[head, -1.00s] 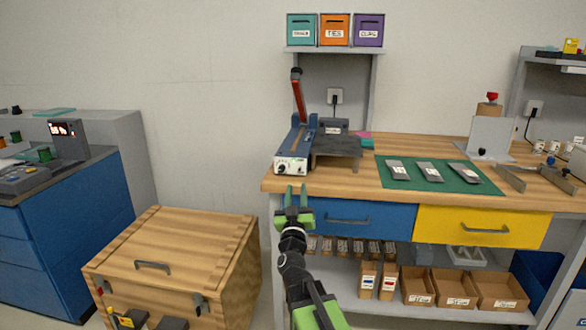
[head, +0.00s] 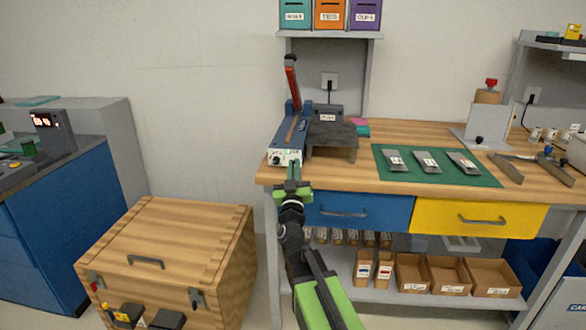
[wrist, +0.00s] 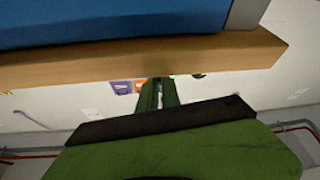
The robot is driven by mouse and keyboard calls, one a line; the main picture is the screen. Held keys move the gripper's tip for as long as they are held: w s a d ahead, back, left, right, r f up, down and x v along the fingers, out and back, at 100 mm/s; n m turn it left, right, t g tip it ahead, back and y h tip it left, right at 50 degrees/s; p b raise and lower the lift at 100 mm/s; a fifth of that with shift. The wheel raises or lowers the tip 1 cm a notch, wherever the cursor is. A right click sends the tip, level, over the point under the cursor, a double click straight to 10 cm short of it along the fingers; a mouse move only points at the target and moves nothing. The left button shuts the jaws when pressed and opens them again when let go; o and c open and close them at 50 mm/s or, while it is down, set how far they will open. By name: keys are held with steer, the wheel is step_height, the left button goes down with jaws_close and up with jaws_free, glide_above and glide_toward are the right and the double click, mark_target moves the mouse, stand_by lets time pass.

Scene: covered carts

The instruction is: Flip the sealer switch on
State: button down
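The sealer (head: 297,131) is a long blue bench unit at the left end of the wooden workbench, with its red-handled arm (head: 291,82) raised. Its white front panel (head: 282,157) faces me and carries a dark knob and small marks; the switch is too small to make out. My gripper (head: 294,170) is just in front of and below the right part of this panel, at the bench's front edge, and hides a little of it. Its fingers look drawn together with nothing between them. In the wrist view the fingers (wrist: 159,92) point under the wooden bench edge.
The workbench (head: 340,178) has a blue drawer (head: 385,211) and a yellow drawer (head: 440,214) below its front edge. A dark platform (head: 333,139) stands right of the sealer. A wooden chest (head: 180,240) stands on the floor to the left.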

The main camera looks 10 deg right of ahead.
steer(key=r+p, duration=0.1)
steer(key=p, duration=0.1)
steer(key=shift+s+r+g+p, duration=0.15)
steer(key=shift+r+g+p, duration=0.05)
steer(key=shift+g+p, duration=0.2)
steer(key=shift+r+g+p, duration=0.3)
steer(key=shift+g+p, duration=0.1)
steer(key=shift+p, duration=0.75)
steer(key=g+p, duration=0.1)
steer(key=p, duration=0.1)
steer(key=shift+r+p, duration=0.15)
steer(key=shift+p, duration=0.25)
steer(key=shift+g+p, duration=0.5)
steer(key=shift+p, duration=0.35)
steer(key=shift+y, duration=0.3)
steer(key=shift+f, duration=0.3)
steer(key=c, duration=1.6)
jaws_free()
